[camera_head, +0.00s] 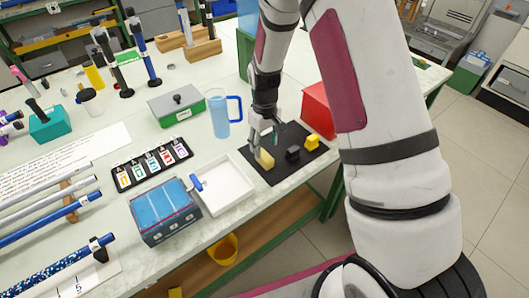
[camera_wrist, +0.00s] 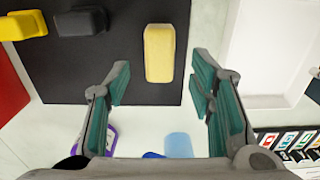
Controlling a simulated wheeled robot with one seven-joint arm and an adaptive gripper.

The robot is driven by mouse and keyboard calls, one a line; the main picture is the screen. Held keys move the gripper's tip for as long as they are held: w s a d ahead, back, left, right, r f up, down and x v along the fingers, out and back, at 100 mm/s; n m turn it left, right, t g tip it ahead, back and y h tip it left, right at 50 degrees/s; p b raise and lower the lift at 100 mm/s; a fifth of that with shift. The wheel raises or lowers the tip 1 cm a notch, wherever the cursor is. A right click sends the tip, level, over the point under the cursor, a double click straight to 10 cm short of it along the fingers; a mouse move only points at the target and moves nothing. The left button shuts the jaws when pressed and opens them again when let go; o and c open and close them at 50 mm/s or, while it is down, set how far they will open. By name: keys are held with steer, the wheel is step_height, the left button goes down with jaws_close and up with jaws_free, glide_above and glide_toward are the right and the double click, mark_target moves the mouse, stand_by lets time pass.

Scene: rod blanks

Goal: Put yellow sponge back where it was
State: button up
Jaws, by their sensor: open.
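The yellow sponge (camera_head: 264,158), a pale yellow block with rounded edges, lies on the left part of a black mat (camera_head: 262,177). In the wrist view the sponge (camera_wrist: 159,53) lies on the mat (camera_wrist: 130,80), just beyond and between the fingertips. My gripper (camera_head: 263,127) is above the mat at the sponge. Its two teal-padded fingers (camera_wrist: 160,80) are spread apart with nothing between them. A dark block (camera_head: 292,154) and a brighter yellow piece (camera_head: 312,142) also lie on the mat, to the right of the sponge.
A white tray (camera_head: 240,200) stands left of the mat, and a red box (camera_head: 318,108) behind its right side. A blue jug (camera_head: 219,115) stands behind the mat. A rack of label cards (camera_head: 152,165) and a blue box (camera_head: 164,210) are further left. The table edge runs close in front.

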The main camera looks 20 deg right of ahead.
step_height(320, 180, up, 6)
step_height(320, 180, up, 10)
steer(key=t, duration=0.1)
glide_above(265, 155)
steer(key=s, duration=0.4)
steer(key=s+r+m+t, duration=0.1)
steer(key=s+r+m, duration=0.1)
steer(key=s+r, duration=0.55)
steer(key=s+r+t, duration=0.1)
steer(key=s+r, duration=0.3)
steer(key=s, duration=0.3)
steer(key=s+r+m+t, duration=0.1)
steer(key=s+r, duration=0.3)
steer(key=s, duration=0.4)
steer(key=shift+s+m+t, duration=0.2)
steer(key=shift+m+t, duration=0.1)
steer(key=shift+t, duration=0.3)
